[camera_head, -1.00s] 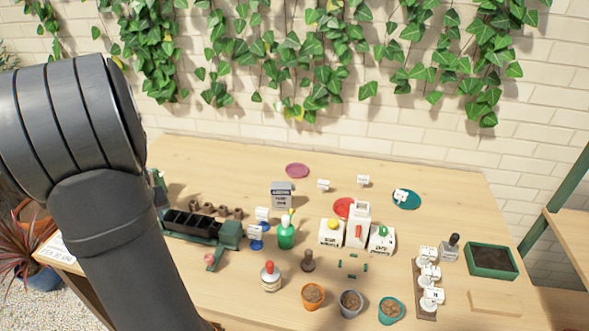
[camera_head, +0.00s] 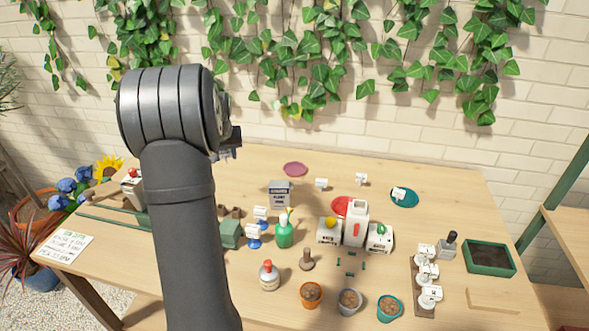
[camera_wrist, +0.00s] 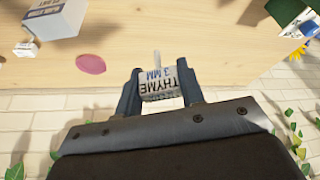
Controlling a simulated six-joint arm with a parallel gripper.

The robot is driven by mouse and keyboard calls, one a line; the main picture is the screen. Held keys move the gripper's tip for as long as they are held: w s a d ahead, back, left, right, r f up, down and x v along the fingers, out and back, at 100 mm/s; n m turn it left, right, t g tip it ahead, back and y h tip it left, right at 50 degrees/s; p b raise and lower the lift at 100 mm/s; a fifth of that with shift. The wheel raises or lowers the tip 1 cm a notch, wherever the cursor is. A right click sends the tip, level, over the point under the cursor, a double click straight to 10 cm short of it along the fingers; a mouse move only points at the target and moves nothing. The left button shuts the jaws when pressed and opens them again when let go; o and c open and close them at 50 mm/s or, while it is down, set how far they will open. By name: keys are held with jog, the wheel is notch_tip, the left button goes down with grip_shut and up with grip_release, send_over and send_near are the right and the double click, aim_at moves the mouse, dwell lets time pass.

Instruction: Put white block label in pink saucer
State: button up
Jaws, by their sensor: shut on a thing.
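My gripper (camera_wrist: 160,90) is shut on a white block label (camera_wrist: 160,80) printed "THYME 3 MM" and holds it above the table. In the head view the gripper (camera_head: 230,150) shows only partly behind my arm, and the held label cannot be made out there. The pink saucer (camera_head: 295,169) lies flat and empty at the back of the table, to the right of the gripper. In the wrist view the saucer (camera_wrist: 90,64) is left of the held label and apart from it.
A grey plant food box (camera_head: 281,195) stands in front of the saucer. White labels (camera_head: 321,184) stand to its right, one on a teal saucer (camera_head: 404,197). Bare table surrounds the pink saucer.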

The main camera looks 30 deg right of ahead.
jog(key=s+d+f+m+h, duration=0.15)
jog(key=s+d, duration=0.25)
jog(key=d, duration=1.1)
jog(key=s+d+m, duration=0.3)
jog(key=s+d, duration=0.1)
jog(key=d, duration=1.1)
send_over(294, 173)
jog(key=s+a, duration=0.1)
jog(key=shift+g, duration=0.4)
notch_tip(294, 173, down, 12)
jog(key=shift+a+r, duration=0.1)
jog(key=shift+r, duration=0.1)
jog(key=shift+f, duration=2)
jog(key=shift+f, duration=0.1)
jog(key=o, duration=0.6)
jog(key=shift+o, duration=0.5)
